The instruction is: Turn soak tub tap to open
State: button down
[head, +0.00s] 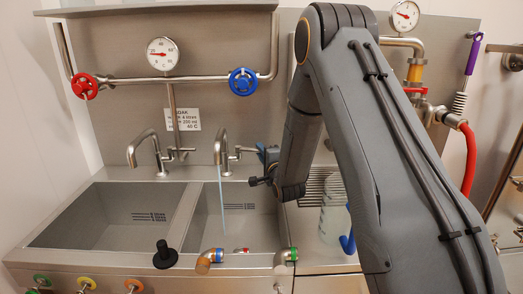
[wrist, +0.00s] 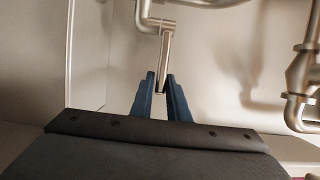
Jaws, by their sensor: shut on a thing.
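Two steel taps stand behind a double sink. The right tap (head: 221,147) has a thin stream of water (head: 222,200) falling into the right tub (head: 262,226). My gripper (head: 259,152) is at the right side of this tap. In the wrist view, the blue fingers of my gripper (wrist: 161,84) are closed around the end of the tap's steel lever (wrist: 164,55). The left tap (head: 149,146) hangs over the left tub (head: 92,222), with no water showing.
A red valve wheel (head: 85,86) and a blue one (head: 243,82) sit on the pipe above, with a gauge (head: 162,54). A black stopper (head: 165,255) and metal fittings (head: 209,259) are near the front rim. A translucent bottle (head: 333,222) stands right, partly behind my arm.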

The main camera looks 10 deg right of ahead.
aim_at(252, 151)
jog(key=shift+s+a, duration=0.1)
jog(key=shift+s+a, duration=0.55)
jog(key=shift+s, duration=0.3)
jog(key=shift+s+a+p, duration=0.4)
jog(key=shift+s+a, duration=0.35)
jog(key=shift+a, duration=0.05)
jog(key=shift+s+a, duration=0.3)
jog(key=shift+a, duration=0.2)
jog(key=shift+s+a, duration=0.25)
jog(key=shift+a, duration=0.2)
